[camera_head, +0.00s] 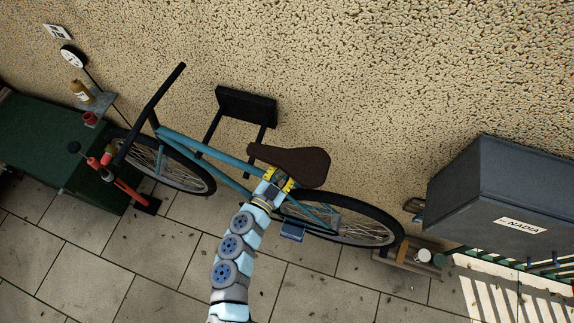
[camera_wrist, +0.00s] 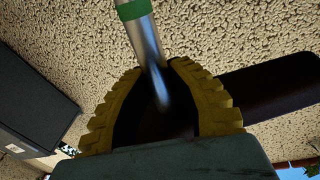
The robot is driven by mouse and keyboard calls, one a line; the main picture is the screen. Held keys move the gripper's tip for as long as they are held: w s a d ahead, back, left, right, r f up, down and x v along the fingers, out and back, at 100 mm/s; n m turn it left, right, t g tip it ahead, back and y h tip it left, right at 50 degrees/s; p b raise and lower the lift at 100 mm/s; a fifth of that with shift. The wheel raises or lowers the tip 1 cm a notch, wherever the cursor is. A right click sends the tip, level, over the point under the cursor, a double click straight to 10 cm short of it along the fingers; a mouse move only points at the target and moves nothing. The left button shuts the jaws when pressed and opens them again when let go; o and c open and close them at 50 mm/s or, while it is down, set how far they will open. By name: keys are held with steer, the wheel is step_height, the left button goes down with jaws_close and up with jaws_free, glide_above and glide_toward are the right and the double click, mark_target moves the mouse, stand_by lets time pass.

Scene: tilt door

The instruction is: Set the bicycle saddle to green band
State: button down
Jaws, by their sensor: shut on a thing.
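The bicycle saddle (camera_head: 300,166) is dark brown and sits above the teal frame in the head view. Its dark body also shows right of the fingers in the wrist view (camera_wrist: 275,86). My gripper (camera_head: 275,182) is at the saddle's lower left side. In the wrist view, the yellow fingers of my gripper (camera_wrist: 160,100) are shut around dark material that appears to be the saddle. A metal seat post (camera_wrist: 147,45) runs from between the fingers to the top edge. A green band (camera_wrist: 133,9) is on the post there. The head view does not show the band clearly.
The bicycle (camera_head: 205,150) stands along a rough wall by a black wall rack (camera_head: 246,105). A grey box (camera_head: 500,195) labelled NADIA is at right. Paving is open in front.

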steer(key=shift+w+a+f+b, duration=0.1)
steer(key=shift+a+f+b, duration=0.15)
steer(key=shift+f+b, duration=0.35)
steer(key=shift+w+a+f+b, duration=0.1)
steer(key=shift+a+f+b, duration=0.15)
steer(key=shift+f, duration=0.65)
steer(key=shift+r, duration=0.1)
steer(key=c, duration=0.9)
jaws_free()
steer(key=shift+s, duration=0.1)
steer(key=v, duration=1.1)
steer(key=shift+s+a, duration=0.2)
steer(key=shift+s, duration=0.2)
